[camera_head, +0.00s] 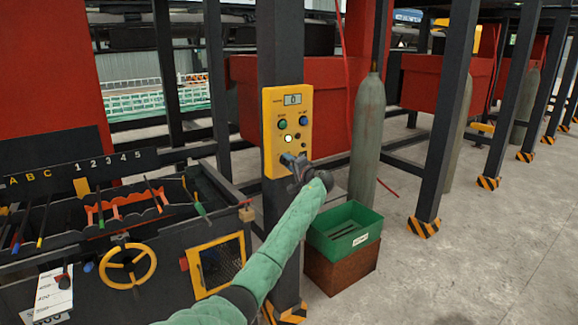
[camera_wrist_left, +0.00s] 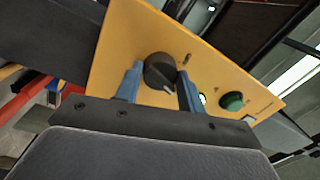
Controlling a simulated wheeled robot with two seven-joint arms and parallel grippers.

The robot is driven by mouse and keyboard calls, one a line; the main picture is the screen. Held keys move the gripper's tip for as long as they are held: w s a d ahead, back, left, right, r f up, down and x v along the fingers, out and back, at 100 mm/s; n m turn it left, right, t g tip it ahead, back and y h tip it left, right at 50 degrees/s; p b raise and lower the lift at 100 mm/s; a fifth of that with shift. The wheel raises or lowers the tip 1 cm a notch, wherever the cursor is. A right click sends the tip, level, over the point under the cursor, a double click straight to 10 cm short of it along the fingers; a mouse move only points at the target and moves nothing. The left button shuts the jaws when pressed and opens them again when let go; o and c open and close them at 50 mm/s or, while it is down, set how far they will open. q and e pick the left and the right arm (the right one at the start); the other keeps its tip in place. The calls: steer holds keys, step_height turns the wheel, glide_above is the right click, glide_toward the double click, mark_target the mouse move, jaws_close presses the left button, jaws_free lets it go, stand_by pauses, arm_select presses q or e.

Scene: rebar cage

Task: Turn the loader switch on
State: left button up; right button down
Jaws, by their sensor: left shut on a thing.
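The loader switch is a black rotary knob (camera_wrist_left: 160,72) on a yellow control panel (camera_head: 288,108) fixed to a dark upright post. My left gripper (camera_head: 294,160) reaches the lower part of the panel and covers the knob in the head view. In the left wrist view its two blue-grey fingers (camera_wrist_left: 158,86) stand on either side of the knob, shut on it. The knob carries a pale pointer mark. The panel also has a small display (camera_head: 292,99) reading 0, a green button (camera_head: 282,124), a blue button (camera_head: 304,121) and a lit white lamp (camera_head: 289,139). My right gripper is not in view.
A green bin (camera_head: 346,231) sits on a brown box (camera_head: 341,266) below the panel, to its right. A grey gas cylinder (camera_head: 367,140) stands behind it. A dark machine with a yellow handwheel (camera_head: 127,267) is at the left. Floor at the right is clear.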

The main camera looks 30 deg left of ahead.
arm_select(q)
steer(key=shift+m, duration=1)
steer(key=m+p, duration=0.1)
steer(key=m, duration=0.1)
steer(key=shift+d+m, duration=0.1)
steer(key=shift+m, duration=0.3)
steer(key=shift+f+m+t, duration=0.1)
steer(key=shift+m+t, duration=0.3)
steer(key=shift+m, duration=0.1)
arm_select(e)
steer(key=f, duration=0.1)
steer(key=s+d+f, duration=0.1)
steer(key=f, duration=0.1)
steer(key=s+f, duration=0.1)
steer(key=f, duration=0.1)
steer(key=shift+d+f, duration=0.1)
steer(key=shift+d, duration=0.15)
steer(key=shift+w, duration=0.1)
